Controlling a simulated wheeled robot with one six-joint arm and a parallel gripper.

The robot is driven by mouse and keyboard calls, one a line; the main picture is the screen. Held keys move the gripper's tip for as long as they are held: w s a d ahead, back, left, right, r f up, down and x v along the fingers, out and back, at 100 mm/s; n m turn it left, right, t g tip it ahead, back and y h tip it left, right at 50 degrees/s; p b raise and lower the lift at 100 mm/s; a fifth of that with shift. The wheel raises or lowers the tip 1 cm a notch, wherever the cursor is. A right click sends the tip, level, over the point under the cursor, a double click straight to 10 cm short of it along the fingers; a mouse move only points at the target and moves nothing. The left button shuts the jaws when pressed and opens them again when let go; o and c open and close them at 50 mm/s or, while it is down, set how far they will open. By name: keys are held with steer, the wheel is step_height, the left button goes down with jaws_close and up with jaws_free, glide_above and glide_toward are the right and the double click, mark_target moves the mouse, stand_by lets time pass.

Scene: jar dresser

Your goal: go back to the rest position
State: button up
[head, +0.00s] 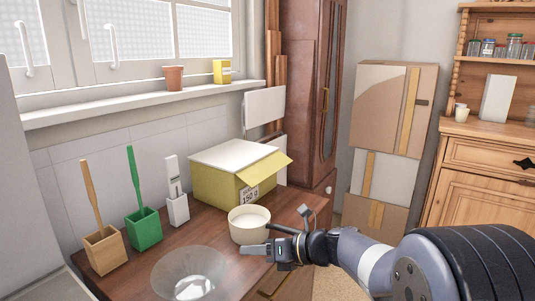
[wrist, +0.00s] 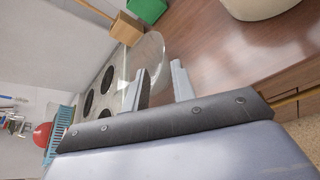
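My gripper (head: 258,239) is over the front right part of the brown dresser top (head: 221,222), in front of the cream bowl (head: 249,231). In the wrist view the two fingers of my gripper (wrist: 161,80) stand apart with nothing held between them. The cream bowl (wrist: 262,8) shows at the top right there. A clear glass bowl (head: 190,277) lies to the left of my gripper; in the wrist view this glass bowl (wrist: 150,52) appears beyond the fingers. I cannot tell whether my gripper touches the cream bowl.
A yellow box (head: 225,180) stands behind the cream bowl. A wooden holder (head: 105,250), a green holder (head: 145,230) and a white holder (head: 177,209) line the wall side. A pot (head: 173,78) sits on the windowsill. A wooden cabinet (head: 482,185) with jars is at the far right.

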steer(key=b+x, duration=0.1)
steer(key=x, duration=0.9)
steer(key=shift+f, duration=0.15)
step_height(320, 180, up, 12)
steer(key=p, duration=0.4)
steer(key=w+d+r+m+t+h+p, duration=0.75)
steer(key=w+d+r+p, duration=0.25)
steer(key=w+r+p, duration=0.3)
steer(key=shift+w+d+f+m+g+y+p, duration=0.25)
steer(key=shift+d+f+m+y+p, duration=0.15)
steer(key=shift+f+m+p, duration=0.45)
steer(key=shift+w+d+f+m+g+y+p, duration=0.25)
steer(key=shift+d+f+m+y+p, duration=0.15)
steer(key=shift+f+m+p, duration=0.45)
steer(key=shift+w+d+f+m+g+y+p, duration=0.3)
steer(key=shift+d+f+m+p, duration=0.3)
steer(key=shift+p, duration=0.4)
steer(key=shift+a+f, duration=0.1)
steer(key=shift+a, duration=0.05)
steer(key=shift+s, duration=0.1)
